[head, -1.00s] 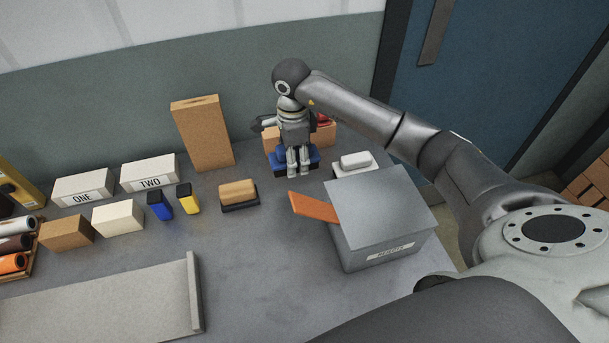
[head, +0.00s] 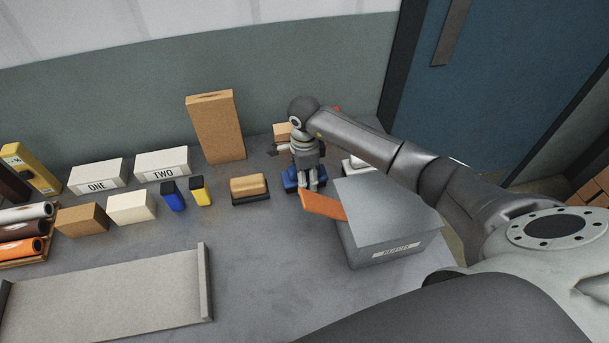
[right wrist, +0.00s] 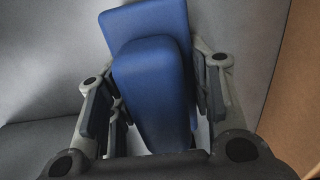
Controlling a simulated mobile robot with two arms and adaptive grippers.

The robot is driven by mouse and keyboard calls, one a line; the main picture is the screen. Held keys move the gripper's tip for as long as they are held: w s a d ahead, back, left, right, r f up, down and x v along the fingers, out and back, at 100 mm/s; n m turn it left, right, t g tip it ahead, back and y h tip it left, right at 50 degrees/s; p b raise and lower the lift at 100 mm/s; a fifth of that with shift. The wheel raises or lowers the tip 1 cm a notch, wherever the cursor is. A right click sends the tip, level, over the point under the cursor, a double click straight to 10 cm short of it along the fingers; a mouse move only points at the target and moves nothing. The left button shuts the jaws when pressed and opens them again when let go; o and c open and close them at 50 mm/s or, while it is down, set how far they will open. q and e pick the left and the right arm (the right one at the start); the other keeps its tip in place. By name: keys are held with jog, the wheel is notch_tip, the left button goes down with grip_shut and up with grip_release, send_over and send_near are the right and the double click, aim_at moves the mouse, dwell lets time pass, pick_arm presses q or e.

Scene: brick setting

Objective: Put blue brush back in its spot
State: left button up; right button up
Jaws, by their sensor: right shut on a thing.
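The blue brush (right wrist: 150,70) fills the middle of the right wrist view, between the fingers of my right gripper (right wrist: 155,105). The gripper is shut on it. In the head view my right gripper (head: 306,182) points down over the worktop, and parts of the blue brush (head: 290,188) show around its fingertips, beside the orange flap. I cannot tell whether the brush touches the worktop. A similar tan brush (head: 249,185) with a dark base stands to its left. A white brush (head: 353,163) is partly hidden at its right. My left gripper is out of view.
A grey lidded box (head: 390,225) with an orange flap (head: 322,205) stands close at the right. A tall cork-like block (head: 216,125) stands behind. A grey tray (head: 110,295) lies in front; worktop between is clear.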

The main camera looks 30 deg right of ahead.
jog(key=o, duration=1)
jog(key=shift+r+p, duration=0.2)
jog(key=shift+p, duration=0.1)
jog(key=shift+w+r, duration=0.1)
jog(key=shift+r, duration=0.2)
notch_tip(320, 180, up, 11)
jog(key=shift+r+b, duration=0.15)
jog(key=shift+b, duration=0.9)
